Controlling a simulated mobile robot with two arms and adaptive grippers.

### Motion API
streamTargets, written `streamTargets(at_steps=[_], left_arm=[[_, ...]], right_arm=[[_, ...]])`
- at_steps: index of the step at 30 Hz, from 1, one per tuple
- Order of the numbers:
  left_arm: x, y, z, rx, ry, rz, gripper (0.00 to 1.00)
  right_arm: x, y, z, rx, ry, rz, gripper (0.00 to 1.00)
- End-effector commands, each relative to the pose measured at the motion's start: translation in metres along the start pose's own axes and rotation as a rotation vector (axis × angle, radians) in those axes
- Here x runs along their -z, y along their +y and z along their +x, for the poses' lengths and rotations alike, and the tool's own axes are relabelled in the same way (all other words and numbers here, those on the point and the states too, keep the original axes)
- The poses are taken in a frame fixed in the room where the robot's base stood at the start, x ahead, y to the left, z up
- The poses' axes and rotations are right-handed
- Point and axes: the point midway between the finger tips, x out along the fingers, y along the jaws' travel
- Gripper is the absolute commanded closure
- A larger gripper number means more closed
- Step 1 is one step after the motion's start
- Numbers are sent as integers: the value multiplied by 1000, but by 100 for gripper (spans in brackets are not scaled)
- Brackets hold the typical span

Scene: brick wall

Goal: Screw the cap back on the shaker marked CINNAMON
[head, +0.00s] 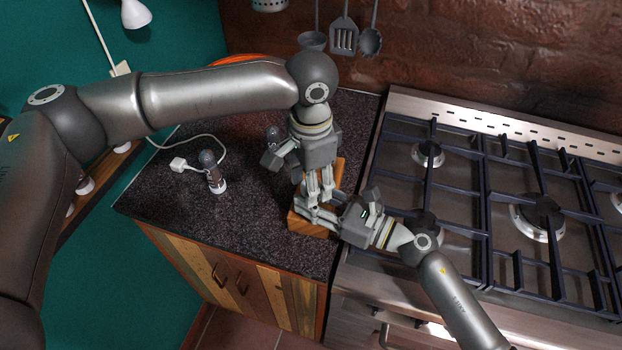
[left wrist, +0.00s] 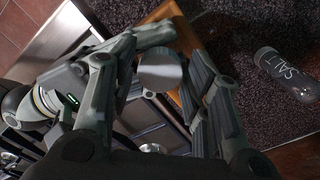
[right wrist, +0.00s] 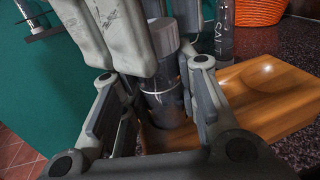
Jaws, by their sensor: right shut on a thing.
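A clear, dark shaker (right wrist: 168,105) with a pale grey cap (right wrist: 163,38) on its top stands upright over a wooden tray in the right wrist view. No label shows on its visible side. My right gripper (head: 325,213) is shut on the shaker's body. My left gripper (head: 318,190) reaches down from above with its fingers on either side of the cap; it looks open, with the cap (left wrist: 160,74) between the fingers. The two grippers largely hide this shaker in the head view. Whether the cap sits fully down cannot be told.
The wooden tray (right wrist: 265,95) lies on the dark counter beside the stove (head: 480,180). A shaker marked SALT (left wrist: 287,74) stands behind it, near an orange basket (right wrist: 259,10). Another small dark-topped item (head: 212,172) stands left, by a white cable plug (head: 178,165).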

Motion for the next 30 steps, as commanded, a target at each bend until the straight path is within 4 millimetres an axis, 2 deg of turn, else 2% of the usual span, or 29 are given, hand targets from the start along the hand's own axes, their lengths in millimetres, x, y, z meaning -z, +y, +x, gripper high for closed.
streamTargets(at_steps=[10,14,17,27,30], left_arm=[[0,0,0,0,0,0,43],[1,0,-8,1,2,0,43],[1,0,-22,2,3,0,43],[1,0,-92,1,3,0,43],[1,0,-106,1,2,0,43]], right_arm=[[0,0,0,0,0,0,100],[0,0,0,0,0,0,100],[0,0,0,0,0,0,100],[0,0,0,0,0,0,100],[0,0,0,0,0,0,100]])
